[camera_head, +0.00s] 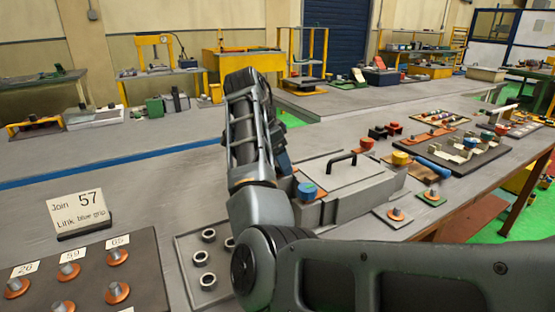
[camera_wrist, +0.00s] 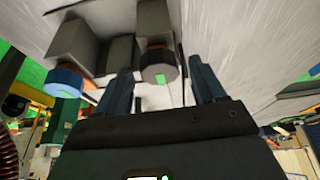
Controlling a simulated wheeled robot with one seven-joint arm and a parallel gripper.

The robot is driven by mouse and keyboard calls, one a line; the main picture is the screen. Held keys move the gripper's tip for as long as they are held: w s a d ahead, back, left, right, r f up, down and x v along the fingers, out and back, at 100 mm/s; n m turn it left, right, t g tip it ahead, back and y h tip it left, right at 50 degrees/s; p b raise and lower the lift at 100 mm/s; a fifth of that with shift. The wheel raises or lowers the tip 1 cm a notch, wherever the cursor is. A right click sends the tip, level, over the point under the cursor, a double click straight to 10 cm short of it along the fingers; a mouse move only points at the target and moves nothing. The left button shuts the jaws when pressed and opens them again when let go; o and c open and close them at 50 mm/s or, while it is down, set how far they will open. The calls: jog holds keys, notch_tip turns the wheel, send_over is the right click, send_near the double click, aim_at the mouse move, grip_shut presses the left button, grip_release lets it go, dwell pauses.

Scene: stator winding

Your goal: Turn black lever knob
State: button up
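A dark round knob (camera_wrist: 158,66) with a green mark on its face shows in the wrist view, on the end of a grey block. I take it to be the black lever knob; in the head view my arm seems to hide it. My gripper (camera_wrist: 160,68) is open, with one finger on each side of the knob in that picture. I see gaps beside the knob, and cannot tell how deep it sits between the fingers. A blue knob (camera_wrist: 66,80) with an orange ring is left of the fingers; a blue knob (camera_head: 308,189) also shows in the head view.
A grey box (camera_head: 350,180) with a black lid handle (camera_head: 341,158) stands right of my arm.

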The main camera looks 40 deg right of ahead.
jog(key=c, duration=0.9)
jog(key=shift+c, duration=0.2)
